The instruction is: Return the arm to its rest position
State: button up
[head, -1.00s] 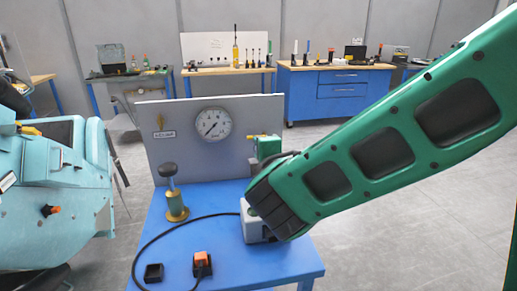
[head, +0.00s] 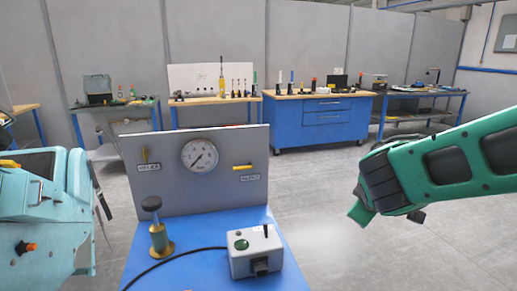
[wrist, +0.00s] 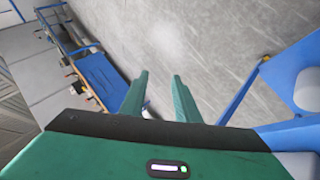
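My arm (head: 455,160) is green with dark panels and reaches in from the right edge of the head view. My gripper (head: 362,214) is right of the blue table, over open grey floor, and touches nothing in view. In the wrist view my gripper (wrist: 160,76) shows two green fingers standing apart with bare floor between them, so it is open and empty.
The blue table (head: 185,250) holds a grey box (head: 255,258) with a cable, a brass-based plunger (head: 160,240) and an upright panel with a gauge (head: 200,155). A pale turquoise machine (head: 40,225) stands left. Workbenches line the back wall. Floor on the right is clear.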

jog(key=s+d+f+m+g, duration=0.25)
jog(key=s+d+m, duration=0.25)
jog(key=s+d, duration=0.35)
jog(key=s+d+m+g+y, duration=0.1)
jog(key=s+m+g+y, duration=0.1)
jog(key=s, duration=0.9)
jog(key=s+d+f+m+g+y, duration=0.1)
jog(key=s+d+m+g+y, duration=0.1)
jog(key=s+m+g, duration=0.2)
jog(key=s+m, duration=0.3)
jog(key=s, duration=0.4)
jog(key=shift+f, duration=0.15)
jog(key=shift+w+f+g, duration=0.25)
jog(key=shift+w, duration=0.4)
